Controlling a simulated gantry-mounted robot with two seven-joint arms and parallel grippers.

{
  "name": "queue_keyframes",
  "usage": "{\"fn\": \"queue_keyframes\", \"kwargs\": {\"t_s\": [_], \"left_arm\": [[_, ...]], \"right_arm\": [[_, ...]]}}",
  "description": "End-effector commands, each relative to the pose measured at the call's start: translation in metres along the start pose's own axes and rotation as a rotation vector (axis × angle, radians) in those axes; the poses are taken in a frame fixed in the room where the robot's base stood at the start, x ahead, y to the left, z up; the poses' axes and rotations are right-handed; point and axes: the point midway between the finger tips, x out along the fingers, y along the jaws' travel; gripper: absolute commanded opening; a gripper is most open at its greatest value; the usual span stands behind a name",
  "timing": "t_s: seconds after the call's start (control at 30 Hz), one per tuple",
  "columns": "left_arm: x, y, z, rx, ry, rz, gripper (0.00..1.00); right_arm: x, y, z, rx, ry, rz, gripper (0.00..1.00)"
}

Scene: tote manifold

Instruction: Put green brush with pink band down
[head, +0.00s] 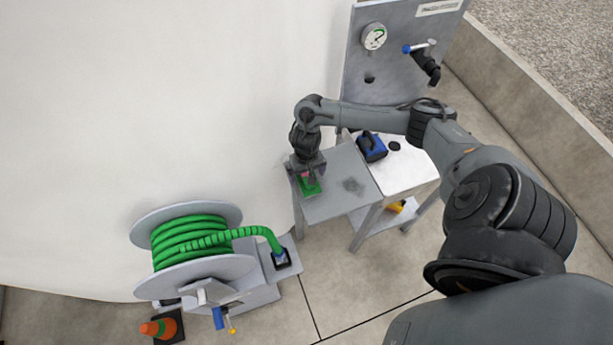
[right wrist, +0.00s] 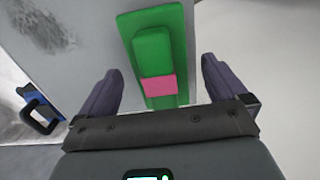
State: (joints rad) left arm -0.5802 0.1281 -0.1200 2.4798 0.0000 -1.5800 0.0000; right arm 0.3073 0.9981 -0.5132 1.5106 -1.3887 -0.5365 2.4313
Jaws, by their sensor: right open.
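The green brush with a pink band (right wrist: 155,60) lies on the left part of a small grey table (head: 340,205). In the head view the brush (head: 311,188) shows just below my right gripper (head: 309,176). In the right wrist view my right gripper (right wrist: 160,90) is open, with one dark finger on each side of the brush and a gap to each. The brush's near end is partly hidden by the gripper body. My left gripper is not in view.
A dark smudge (head: 353,186) marks the table top. A blue-handled device (head: 371,147) and a black disc (head: 394,146) are on the white surface at right.

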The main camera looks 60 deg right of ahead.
Motion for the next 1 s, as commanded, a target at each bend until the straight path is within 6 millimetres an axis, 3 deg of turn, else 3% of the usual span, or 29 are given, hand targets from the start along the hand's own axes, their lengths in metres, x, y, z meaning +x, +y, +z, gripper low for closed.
{"fn": "queue_keyframes", "kwargs": {"t_s": [0.03, 0.2, 0.4, 0.6, 1.0], "left_arm": [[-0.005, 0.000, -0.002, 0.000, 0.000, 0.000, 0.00], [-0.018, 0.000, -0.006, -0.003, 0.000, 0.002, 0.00], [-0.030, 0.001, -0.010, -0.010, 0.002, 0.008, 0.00], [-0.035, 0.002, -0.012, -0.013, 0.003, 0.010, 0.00], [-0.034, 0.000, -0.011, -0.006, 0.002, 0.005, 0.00]], "right_arm": [[-0.014, 0.000, -0.002, -0.001, 0.004, -0.002, 0.99], [-0.048, 0.000, -0.002, -0.002, 0.004, 0.000, 0.99], [-0.075, 0.000, -0.001, -0.001, 0.003, 0.000, 0.99], [-0.085, 0.000, -0.001, 0.000, 0.001, 0.000, 0.99], [-0.086, 0.000, 0.000, 0.001, 0.000, 0.000, 0.99]]}}
